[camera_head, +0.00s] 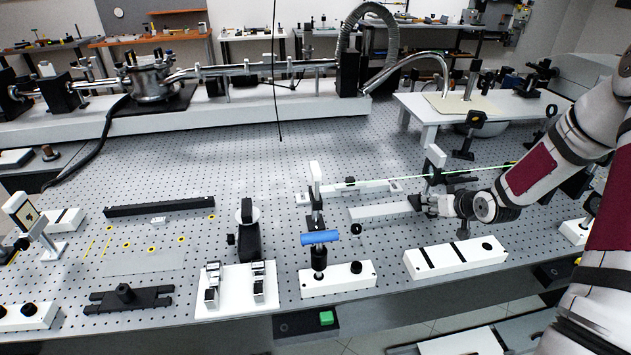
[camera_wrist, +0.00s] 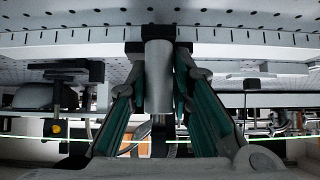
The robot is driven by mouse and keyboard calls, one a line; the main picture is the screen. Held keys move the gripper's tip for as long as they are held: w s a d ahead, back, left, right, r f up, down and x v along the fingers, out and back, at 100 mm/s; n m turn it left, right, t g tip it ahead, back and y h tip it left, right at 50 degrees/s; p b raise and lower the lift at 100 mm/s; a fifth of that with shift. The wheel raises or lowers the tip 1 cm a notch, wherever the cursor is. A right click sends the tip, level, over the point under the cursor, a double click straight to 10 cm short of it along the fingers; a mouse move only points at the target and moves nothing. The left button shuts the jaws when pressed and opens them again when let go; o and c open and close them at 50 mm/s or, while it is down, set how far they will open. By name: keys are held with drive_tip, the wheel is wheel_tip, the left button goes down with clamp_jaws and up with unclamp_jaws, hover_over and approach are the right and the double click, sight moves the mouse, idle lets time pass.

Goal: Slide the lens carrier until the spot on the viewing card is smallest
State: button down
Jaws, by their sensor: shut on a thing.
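My gripper (camera_head: 422,204) is at the right end of a pale grey bar, beside the optical rail (camera_head: 375,186). In the wrist view its teal-lined fingers (camera_wrist: 160,85) close on either side of a grey cylinder (camera_wrist: 158,70), which appears to be the lens carrier's handle. The cylinder meets a dark mount at the top of that view. The carrier's lens cannot be made out clearly. A thin green beam (camera_head: 480,170) runs along the rail.
The pale grey bar (camera_head: 375,212) lies left of my gripper. A white switch box (camera_head: 455,257) and a blue-handled post (camera_head: 320,238) stand in front. A dark post-mounted optic (camera_head: 470,135) stands behind to the right. The perforated table (camera_head: 230,160) is clear behind the rail.

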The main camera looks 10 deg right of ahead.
drive_tip(key=shift+w+d+p, duration=0.1)
drive_tip(key=shift+d+p, duration=1.2)
drive_tip(key=shift+d, duration=3.6)
drive_tip(key=c, duration=1.8)
unclamp_jaws()
drive_tip(key=shift+o, duration=0.2)
drive_tip(key=o, duration=0.7)
drive_tip(key=shift+c, duration=0.2)
